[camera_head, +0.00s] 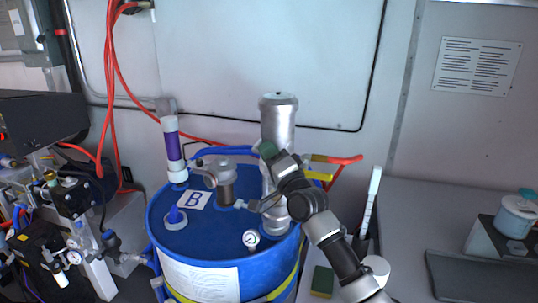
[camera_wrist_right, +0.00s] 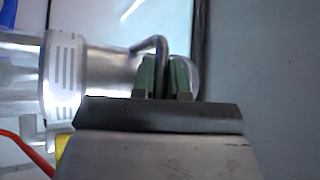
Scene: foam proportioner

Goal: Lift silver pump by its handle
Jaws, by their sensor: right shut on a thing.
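The silver pump (camera_head: 279,118) stands upright at the back right of the blue drum (camera_head: 225,272); my right arm covers part of its lower body. It lies sideways across the left of the right wrist view (camera_wrist_right: 108,68). My right gripper (camera_head: 267,150) reaches it from the front right. In the wrist view its green-padded fingers (camera_wrist_right: 164,76) are shut on the bent metal handle (camera_wrist_right: 161,50), one finger on each side. I cannot tell whether the pump's lower end is raised off the drum. My left gripper is not in view.
The drum top holds a purple-banded tube (camera_head: 173,145), a grey fitting (camera_head: 225,185), a pressure gauge (camera_head: 251,238) and a "B" label. Machinery stands at the left. A wall is close behind. A white container (camera_head: 515,217) stands at the right.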

